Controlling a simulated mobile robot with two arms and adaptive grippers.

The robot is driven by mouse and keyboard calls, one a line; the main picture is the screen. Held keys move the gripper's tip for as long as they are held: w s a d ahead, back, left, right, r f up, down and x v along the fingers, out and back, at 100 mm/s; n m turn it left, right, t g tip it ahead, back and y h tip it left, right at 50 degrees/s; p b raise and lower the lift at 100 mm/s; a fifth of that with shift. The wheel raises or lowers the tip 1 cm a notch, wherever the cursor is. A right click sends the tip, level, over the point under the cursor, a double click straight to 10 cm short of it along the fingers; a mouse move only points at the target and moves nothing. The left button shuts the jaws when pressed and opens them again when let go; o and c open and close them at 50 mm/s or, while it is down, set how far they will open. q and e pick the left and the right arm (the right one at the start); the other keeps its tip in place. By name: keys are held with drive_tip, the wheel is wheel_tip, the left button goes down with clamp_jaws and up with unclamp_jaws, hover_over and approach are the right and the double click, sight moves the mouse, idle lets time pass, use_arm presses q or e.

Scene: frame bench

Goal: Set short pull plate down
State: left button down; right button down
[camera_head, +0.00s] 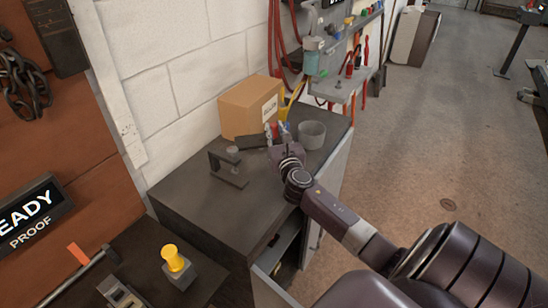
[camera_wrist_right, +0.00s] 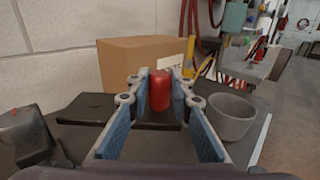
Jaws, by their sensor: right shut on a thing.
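My right gripper (camera_head: 277,134) is over the far part of the dark bench top, between a cardboard box and a grey cup. In the right wrist view its blue-padded fingers (camera_wrist_right: 160,88) close at their tips on an upright red cylindrical grip, which I take to be part of the short pull plate (camera_wrist_right: 160,93). A dark area shows below the red grip. I cannot tell whether it is a plate or the bench, or whether the piece touches the bench. In the head view the fingers mostly hide it. My left gripper is not in view.
The cardboard box (camera_head: 250,107) stands behind, the grey cup (camera_head: 312,134) right of the gripper. A flat black piece (camera_wrist_right: 84,108) lies left of it. A dark clamp-like fixture (camera_head: 228,170) stands nearer. The bench top (camera_head: 200,205) is clear in front.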

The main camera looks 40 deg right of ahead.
sight(275, 142)
wheel_tip(275, 142, down, 5)
drive_tip(key=shift+f+b, duration=0.1)
drive_tip(key=shift+b, duration=0.75)
drive_tip(key=shift+f, duration=0.4)
drive_tip(key=shift+f+b, duration=1.4)
drive_tip(key=shift+f, duration=0.75)
drive_tip(key=shift+f, duration=0.1)
drive_tip(key=c, duration=2)
unclamp_jaws()
drive_tip(key=shift+f, duration=0.15)
drive_tip(key=shift+o, duration=1.4)
